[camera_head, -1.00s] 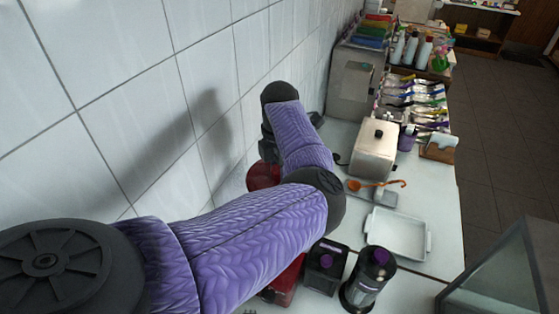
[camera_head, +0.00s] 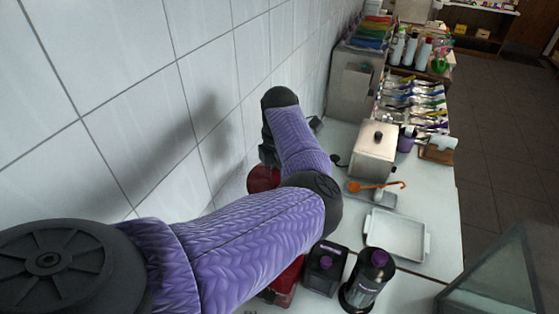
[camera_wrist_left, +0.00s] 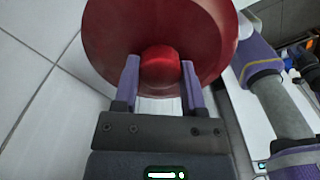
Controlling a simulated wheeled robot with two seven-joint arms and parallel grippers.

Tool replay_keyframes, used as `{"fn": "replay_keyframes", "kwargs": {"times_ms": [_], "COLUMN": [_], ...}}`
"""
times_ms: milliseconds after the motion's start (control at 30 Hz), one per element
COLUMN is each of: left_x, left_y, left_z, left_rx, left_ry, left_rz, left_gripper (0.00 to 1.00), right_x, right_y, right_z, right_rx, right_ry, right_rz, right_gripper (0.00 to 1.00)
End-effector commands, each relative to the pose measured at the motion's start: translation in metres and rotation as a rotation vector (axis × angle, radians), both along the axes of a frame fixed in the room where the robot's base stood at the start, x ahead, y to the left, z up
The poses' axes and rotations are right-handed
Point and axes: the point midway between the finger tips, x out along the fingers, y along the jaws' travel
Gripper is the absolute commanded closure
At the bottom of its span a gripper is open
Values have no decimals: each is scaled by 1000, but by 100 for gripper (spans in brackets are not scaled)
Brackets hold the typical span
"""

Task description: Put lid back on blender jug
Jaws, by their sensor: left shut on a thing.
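A round red lid with a red knob fills the top of the left wrist view (camera_wrist_left: 112,35). My left gripper (camera_wrist_left: 160,66) is shut on the knob, one finger on each side. In the head view a dark red part, likely the lid (camera_head: 262,179), shows beside the wall below my left wrist; the gripper's fingers are hidden there. No blender jug can be made out clearly; my left arm covers much of the counter. My right gripper is not in view.
A red object (camera_head: 286,284) shows partly below my forearm. Beside it stand a dark box with a purple cap (camera_head: 325,267) and a dark bottle (camera_head: 366,280). A white tray (camera_head: 427,246) and a metal box (camera_head: 372,155) are farther right. The tiled wall (camera_head: 130,100) is close on the left.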

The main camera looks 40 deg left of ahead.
Motion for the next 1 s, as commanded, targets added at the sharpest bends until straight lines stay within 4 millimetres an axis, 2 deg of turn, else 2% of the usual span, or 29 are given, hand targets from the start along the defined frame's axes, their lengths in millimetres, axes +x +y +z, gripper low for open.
{"fn": "replay_keyframes", "kwargs": {"times_ms": [1000], "left_x": [0], "left_y": [0], "left_z": [-2], "left_rx": [0], "left_ry": [0], "left_rz": [0], "left_gripper": [100], "right_x": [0], "right_y": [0], "right_z": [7], "right_rx": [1], "right_ry": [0], "right_rz": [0], "right_gripper": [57]}}
